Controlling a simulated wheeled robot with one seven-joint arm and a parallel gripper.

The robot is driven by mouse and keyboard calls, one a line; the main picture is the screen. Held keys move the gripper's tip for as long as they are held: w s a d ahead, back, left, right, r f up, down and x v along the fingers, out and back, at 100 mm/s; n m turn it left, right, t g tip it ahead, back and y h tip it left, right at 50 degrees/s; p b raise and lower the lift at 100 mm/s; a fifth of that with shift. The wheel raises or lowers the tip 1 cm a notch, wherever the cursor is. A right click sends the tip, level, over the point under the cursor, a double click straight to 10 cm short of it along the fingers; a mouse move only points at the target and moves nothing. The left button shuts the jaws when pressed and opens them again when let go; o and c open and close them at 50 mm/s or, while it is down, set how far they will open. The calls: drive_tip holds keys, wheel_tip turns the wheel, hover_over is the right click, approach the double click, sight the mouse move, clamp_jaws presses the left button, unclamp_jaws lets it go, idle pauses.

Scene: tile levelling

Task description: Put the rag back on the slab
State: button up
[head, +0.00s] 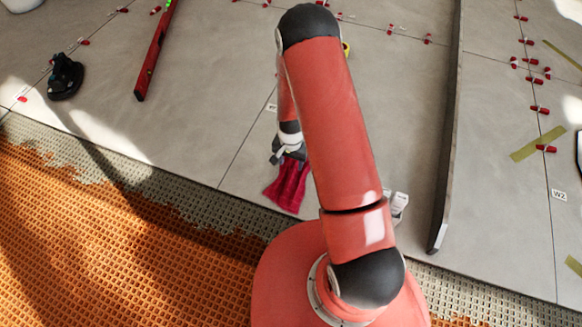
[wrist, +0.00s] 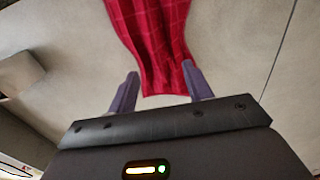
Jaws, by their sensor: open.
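The red checked rag (head: 288,187) is at the grey slab (head: 205,115), near its front edge and just below my gripper (head: 287,158) in the head view. The rag also shows in the wrist view (wrist: 150,35), where its narrow end reaches between my two fingers. The fingers (wrist: 158,72) are apart, with gaps on both sides of the rag. My gripper is open. I cannot tell how much of the rag rests on the slab. My arm hides part of the slab behind it.
A black tool (head: 65,77) and a red level (head: 155,50) lie on the slabs at the left. A long dark bar (head: 448,130) lies to the right. Several red clips (head: 540,109) mark the joints. Orange matting (head: 90,245) covers the front left. A white item (head: 399,204) is beside my arm.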

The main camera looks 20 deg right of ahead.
wheel_tip(320, 180, up, 5)
wheel_tip(320, 180, up, 13)
drive_tip(key=n+t, duration=0.1)
hover_over(291, 172)
drive_tip(key=s+r+n+t, duration=0.2)
drive_tip(key=s+r, duration=0.2)
drive_tip(key=r, duration=0.9)
drive_tip(key=s+r+n+t, duration=0.2)
drive_tip(key=s+r+n, duration=0.2)
drive_tip(key=s+r, duration=1)
drive_tip(key=s, duration=0.3)
drive_tip(key=shift+s+d+t+p, duration=0.15)
drive_tip(key=shift+s+t+p, duration=0.15)
drive_tip(key=shift+s, duration=0.05)
